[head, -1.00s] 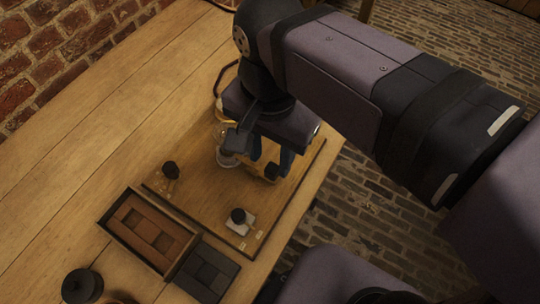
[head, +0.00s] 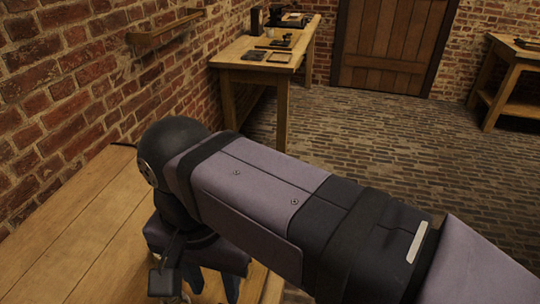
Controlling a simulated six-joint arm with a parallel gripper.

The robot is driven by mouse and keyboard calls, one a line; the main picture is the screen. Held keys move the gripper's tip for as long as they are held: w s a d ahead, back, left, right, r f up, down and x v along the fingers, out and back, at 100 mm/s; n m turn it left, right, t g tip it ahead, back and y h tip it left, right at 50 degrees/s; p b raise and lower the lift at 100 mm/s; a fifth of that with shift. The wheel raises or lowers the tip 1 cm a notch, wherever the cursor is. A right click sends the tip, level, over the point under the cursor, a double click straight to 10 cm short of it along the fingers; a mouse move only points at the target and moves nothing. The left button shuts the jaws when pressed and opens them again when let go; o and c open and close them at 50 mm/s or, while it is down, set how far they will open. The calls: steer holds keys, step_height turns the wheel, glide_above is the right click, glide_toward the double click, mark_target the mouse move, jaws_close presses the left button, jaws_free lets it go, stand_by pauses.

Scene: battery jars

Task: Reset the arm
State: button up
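My gripper (head: 212,288) hangs at the bottom of the head view, below the dark wrist, over the right part of the near wooden table (head: 85,235). Its two blue fingers stand apart with a gap between them. I see nothing held in the visible part of the gap. The fingertips run down to the picture's lower edge, so what lies right under them is hidden. A small part of a pale, clear object shows at the bottom edge beside the left finger. The jars, the board and the trays are out of view.
A brick wall (head: 60,110) with a wooden rail (head: 165,38) runs along the left. A second wooden table (head: 235,62) with small items stands farther back. A wooden door (head: 393,45) and another bench (head: 510,85) are at the back. Bare brick floor (head: 400,140) lies between.

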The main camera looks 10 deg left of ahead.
steer(key=w+d+f, duration=1.1)
steer(key=d, duration=0.1)
steer(key=s+d+f, duration=0.1)
steer(key=d+f, duration=0.5)
steer(key=d, duration=0.3)
steer(key=s+d+f, duration=0.1)
steer(key=d+f, duration=0.4)
steer(key=d, duration=0.4)
step_height(320, 180, up, 20)
steer(key=p, duration=2)
step_height(320, 180, down, 12)
steer(key=b, duration=1.1)
steer(key=shift+s+b, duration=0.15)
steer(key=shift+b, duration=0.25)
steer(key=shift+r, duration=0.1)
step_height(320, 180, down, 4)
steer(key=b, duration=0.4)
